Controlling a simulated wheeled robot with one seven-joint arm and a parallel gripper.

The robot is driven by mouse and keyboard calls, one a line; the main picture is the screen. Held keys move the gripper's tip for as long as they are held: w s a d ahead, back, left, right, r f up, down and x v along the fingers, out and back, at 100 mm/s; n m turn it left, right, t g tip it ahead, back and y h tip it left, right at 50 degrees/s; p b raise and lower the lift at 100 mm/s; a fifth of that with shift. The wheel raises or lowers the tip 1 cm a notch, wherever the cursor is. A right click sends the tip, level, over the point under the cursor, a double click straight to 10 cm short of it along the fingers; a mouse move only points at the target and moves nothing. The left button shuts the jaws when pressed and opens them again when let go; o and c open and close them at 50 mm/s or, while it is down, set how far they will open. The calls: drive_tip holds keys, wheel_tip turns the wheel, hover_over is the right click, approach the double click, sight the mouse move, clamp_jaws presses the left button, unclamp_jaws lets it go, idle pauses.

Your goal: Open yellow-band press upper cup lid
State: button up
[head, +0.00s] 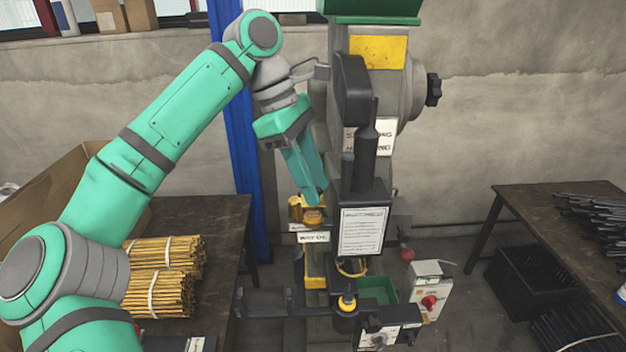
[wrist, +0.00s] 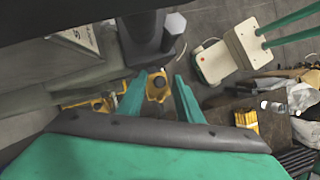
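The press (head: 390,95) stands in the middle of the head view with a yellow panel (head: 378,51) near its top. A small yellow cup with a lid (head: 313,216) sits on its left side, above a "WAY OIL" label (head: 313,237). My gripper (head: 316,197) points down just above this cup. In the wrist view, my gripper (wrist: 160,80) has its two teal fingers apart, with the yellow cup (wrist: 157,88) showing between them, beyond the tips. I see no contact. The lid looks closed, but it is too small to be sure.
Another yellow cup (head: 347,303) sits lower on the press. A dark upright column with a paper sheet (head: 362,231) stands just right of the cup. Bundled rods (head: 160,293) lie on the left table. A right table (head: 535,205) holds dark rods.

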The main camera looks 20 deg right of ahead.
drive_tip(key=shift+c, duration=0.6)
clamp_jaws()
